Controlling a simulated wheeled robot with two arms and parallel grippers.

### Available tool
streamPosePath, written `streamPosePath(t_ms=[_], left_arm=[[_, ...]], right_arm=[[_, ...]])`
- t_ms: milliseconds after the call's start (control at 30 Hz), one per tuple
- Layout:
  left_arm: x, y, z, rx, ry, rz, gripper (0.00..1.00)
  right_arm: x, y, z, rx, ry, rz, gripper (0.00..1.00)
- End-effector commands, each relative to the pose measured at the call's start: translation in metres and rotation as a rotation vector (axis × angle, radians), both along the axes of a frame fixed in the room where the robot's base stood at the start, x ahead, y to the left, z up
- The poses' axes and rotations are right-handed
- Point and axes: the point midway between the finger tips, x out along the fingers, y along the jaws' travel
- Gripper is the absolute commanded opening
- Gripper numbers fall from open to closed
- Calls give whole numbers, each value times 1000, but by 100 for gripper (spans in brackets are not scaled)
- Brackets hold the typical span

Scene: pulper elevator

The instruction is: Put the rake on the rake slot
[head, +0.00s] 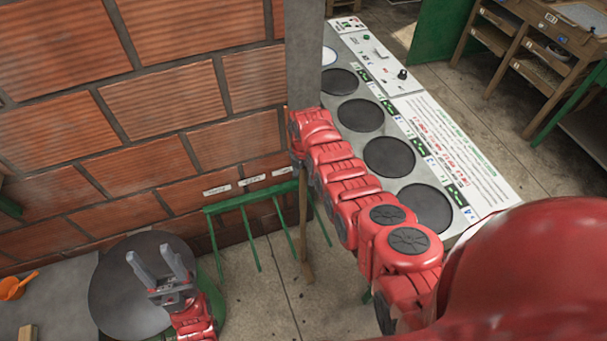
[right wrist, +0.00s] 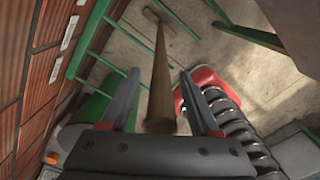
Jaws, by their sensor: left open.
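The rake's wooden handle (head: 303,225) hangs upright in front of the right end of a green wall rack (head: 255,195), which has several bars and small white labels above it. I cannot tell whether the rake rests in a slot. In the right wrist view, the handle (right wrist: 160,85) runs away from me to a crosspiece (right wrist: 158,18). My right gripper (right wrist: 160,80) is open around the handle, with a gap on each side. In the head view its fingers are mostly hidden at the wall's edge. My left gripper (head: 160,258) is open and empty above a dark round surface.
The brick wall (head: 130,120) stands close behind the rack. A grey panel (head: 390,150) with dark round discs lies to the right of my right arm. An orange scoop (head: 14,288) lies at the lower left. Open concrete floor (head: 262,300) lies below the rack.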

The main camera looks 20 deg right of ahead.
Motion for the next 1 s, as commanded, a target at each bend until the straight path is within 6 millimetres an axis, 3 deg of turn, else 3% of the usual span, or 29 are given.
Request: streamPosePath(t_ms=[267,467,667,900,933,1000], left_arm=[[0,0,1,0,0,0,50],[0,0,-3,0,0,0,50],[0,0,-13,0,0,0,50],[0,0,-30,0,0,0,50],[0,0,-15,0,1,0,50],[0,0,-6,0,-1,0,50]], right_arm=[[0,0,3,-1,1,0,62],[2,0,19,0,-3,0,62],[2,0,46,1,-4,0,62],[2,0,92,0,-7,1,62],[0,0,106,0,-2,0,62],[0,0,115,1,1,0,62]])
